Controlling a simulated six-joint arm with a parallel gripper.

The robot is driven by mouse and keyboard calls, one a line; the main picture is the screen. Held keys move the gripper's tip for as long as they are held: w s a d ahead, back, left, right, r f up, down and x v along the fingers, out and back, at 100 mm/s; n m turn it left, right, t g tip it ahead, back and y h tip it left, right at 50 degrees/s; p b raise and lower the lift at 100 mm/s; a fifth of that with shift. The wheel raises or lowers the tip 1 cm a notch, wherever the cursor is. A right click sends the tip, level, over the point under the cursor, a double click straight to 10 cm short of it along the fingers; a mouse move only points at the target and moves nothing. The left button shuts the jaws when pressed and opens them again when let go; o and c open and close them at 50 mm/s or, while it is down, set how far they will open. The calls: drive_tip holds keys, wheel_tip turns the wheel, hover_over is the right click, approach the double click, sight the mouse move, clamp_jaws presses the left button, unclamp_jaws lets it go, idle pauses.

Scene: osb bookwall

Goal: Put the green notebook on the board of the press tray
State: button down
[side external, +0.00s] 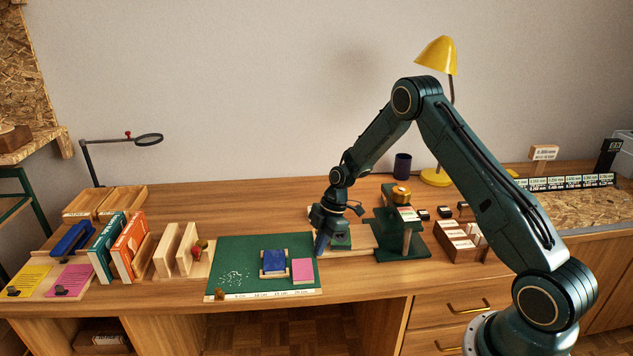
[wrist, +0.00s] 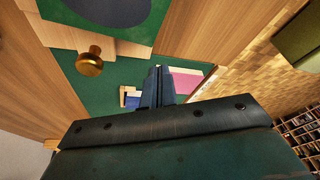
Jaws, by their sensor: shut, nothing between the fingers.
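The green notebook (side external: 342,240) lies on the light wooden board of the press tray (side external: 352,250), partly hidden by my gripper in the side view. In the wrist view it shows at the top (wrist: 155,12), cut off by the frame, with a large dark oval on its cover. The board's pale edge (wrist: 62,38) shows around it, and a brass knob (wrist: 90,60) stands out at the tray's front. My gripper (side external: 321,250) is shut and empty, pointing down by the tray's left side. Its fingers (wrist: 158,72) look apart from the notebook.
The green cutting mat (side external: 240,250) is left of the tray, with a blue notebook (side external: 274,261) on a wooden stand and a pink pad (side external: 303,270). The dark green press (side external: 416,240) stands close right of the tray. Books (side external: 130,245) and wooden holders are farther left.

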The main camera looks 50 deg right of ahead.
sight(335, 243)
drive_tip(key=shift+s+d+r, duration=0.1)
drive_tip(key=shift+s+d, duration=0.15)
drive_tip(key=shift+d, duration=0.45)
drive_tip(key=shift+s+d, duration=0.2)
drive_tip(key=shift+d, duration=0.5)
drive_tip(key=shift+d, duration=0.1)
drive_tip(key=shift+s+d, duration=0.2)
drive_tip(key=shift+d, duration=0.45)
drive_tip(key=shift+s+d, duration=0.25)
drive_tip(key=shift+d, duration=0.45)
drive_tip(key=shift+s+d, duration=0.2)
drive_tip(key=shift+d, duration=0.45)
drive_tip(key=shift+w+a, duration=0.25)
drive_tip(key=shift+a, duration=0.6)
drive_tip(key=shift+w+a, duration=0.2)
drive_tip(key=shift+a, duration=0.35)
drive_tip(key=shift+w+a, duration=0.15)
drive_tip(key=shift+a, duration=0.4)
drive_tip(key=v, duration=1)
drive_tip(key=shift+d, duration=0.15)
